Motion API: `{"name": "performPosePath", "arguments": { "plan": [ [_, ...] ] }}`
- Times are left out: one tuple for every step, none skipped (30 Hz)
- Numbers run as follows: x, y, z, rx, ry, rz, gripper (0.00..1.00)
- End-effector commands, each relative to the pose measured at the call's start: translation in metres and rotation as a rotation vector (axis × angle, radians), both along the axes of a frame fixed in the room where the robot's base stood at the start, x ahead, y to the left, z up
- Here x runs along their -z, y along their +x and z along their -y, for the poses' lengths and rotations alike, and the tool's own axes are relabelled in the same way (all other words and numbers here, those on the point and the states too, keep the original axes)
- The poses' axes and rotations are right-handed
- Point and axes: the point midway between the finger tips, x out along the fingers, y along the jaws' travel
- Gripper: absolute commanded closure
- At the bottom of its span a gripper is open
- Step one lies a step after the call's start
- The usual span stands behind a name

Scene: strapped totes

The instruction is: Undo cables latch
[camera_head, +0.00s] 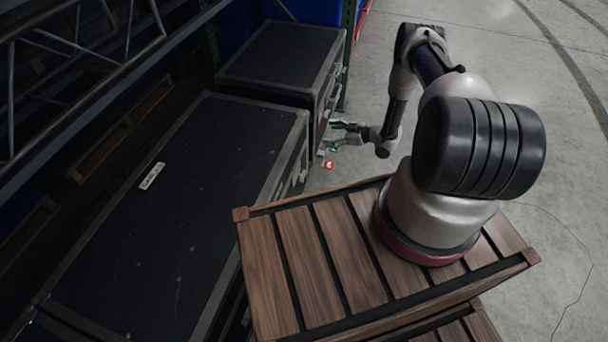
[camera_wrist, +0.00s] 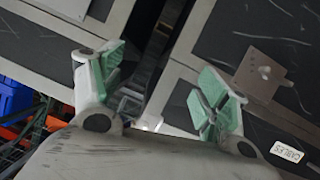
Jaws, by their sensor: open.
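The cables case (camera_head: 215,165) is a large black case with grey edges and a white label (camera_head: 152,175) on its lid. A square metal plate with a raised middle (camera_wrist: 265,75), which looks like a latch, sits on that panel. My gripper (camera_head: 338,135) is beside the case's far right corner; in the wrist view my gripper (camera_wrist: 160,85) is open, its green-padded fingers apart. The metal plate lies beyond the right finger, not between the fingers. Whether the fingers touch anything is unclear.
A second black case (camera_head: 280,50) stands just behind the first. A dark gap (camera_wrist: 155,60) runs between panels. A slatted wooden crate (camera_head: 320,265) is under my arm's base. Shelving (camera_head: 90,50) flanks the left; open floor (camera_head: 490,40) is at the right.

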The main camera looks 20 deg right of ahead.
Motion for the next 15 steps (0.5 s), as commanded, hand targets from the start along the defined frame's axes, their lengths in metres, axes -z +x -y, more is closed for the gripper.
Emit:
{"name": "performPosePath", "arguments": {
  "plan": [
    [0.026,-0.029,-0.015,-0.018,0.066,0.002,0.25],
    [0.035,-0.043,-0.023,-0.029,0.104,0.009,0.25],
    [0.047,-0.062,-0.034,-0.041,0.154,0.017,0.25],
    [0.054,-0.075,-0.041,-0.049,0.189,0.025,0.25],
    [0.06,-0.087,-0.048,-0.055,0.221,0.031,0.25],
    [0.067,-0.102,-0.057,-0.062,0.262,0.039,0.25],
    [0.071,-0.113,-0.062,-0.066,0.288,0.044,0.25],
    [0.075,-0.122,-0.067,-0.07,0.313,0.049,0.25],
    [0.078,-0.132,-0.072,-0.072,0.341,0.055,0.25],
    [0.08,-0.139,-0.076,-0.074,0.359,0.058,0.25],
    [0.082,-0.145,-0.079,-0.075,0.372,0.061,0.25],
    [0.083,-0.15,-0.082,-0.076,0.389,0.064,0.25],
    [0.084,-0.152,-0.084,-0.077,0.397,0.066,0.25],
    [0.084,-0.154,-0.086,-0.078,0.402,0.067,0.25],
    [0.084,-0.154,-0.089,-0.08,0.407,0.067,0.25]
  ]
}}
